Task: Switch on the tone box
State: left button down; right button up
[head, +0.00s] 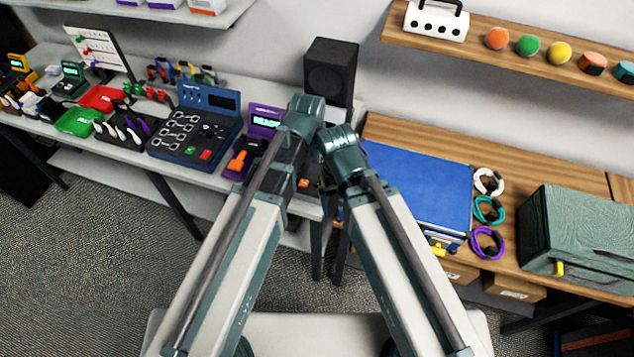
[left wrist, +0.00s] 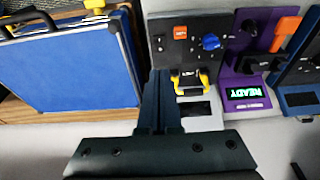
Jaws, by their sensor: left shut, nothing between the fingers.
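The box with the dark front panel (left wrist: 187,58), which I take for the tone box, is at the upper middle of the left wrist view. It carries an orange button (left wrist: 180,33), a blue knob (left wrist: 211,42), a yellow-handled part (left wrist: 188,81) and a small black switch (left wrist: 158,43) at its left edge. My left gripper (left wrist: 160,76) is shut and empty. Its fingertips appear just below the switch in the picture; I cannot tell if they touch the box. In the head view my arms mostly hide this box. My right gripper is hidden.
A purple tester (left wrist: 249,62) reading READY stands beside the box. A blue case (left wrist: 70,65) lies on the other side, across a gap between tables. A black speaker (head: 330,70) stands behind. Coiled cables (head: 487,243) and a green toolbox (head: 580,232) are at the right.

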aim_at(318, 184)
pick_arm(q)
jog(key=shift+f, duration=0.15)
jog(key=b+x, duration=0.8)
jog(key=s+b+x, duration=0.1)
jog(key=b+x, duration=0.4)
jog(key=shift+a+f, duration=0.1)
jog(key=shift+a, duration=0.05)
jog(key=shift+s+f+b, duration=0.1)
jog(key=shift+f+b, duration=0.3)
jog(key=shift+s+f+b, duration=0.15)
jog(key=shift+f+b, duration=0.25)
jog(key=shift+r, duration=0.15)
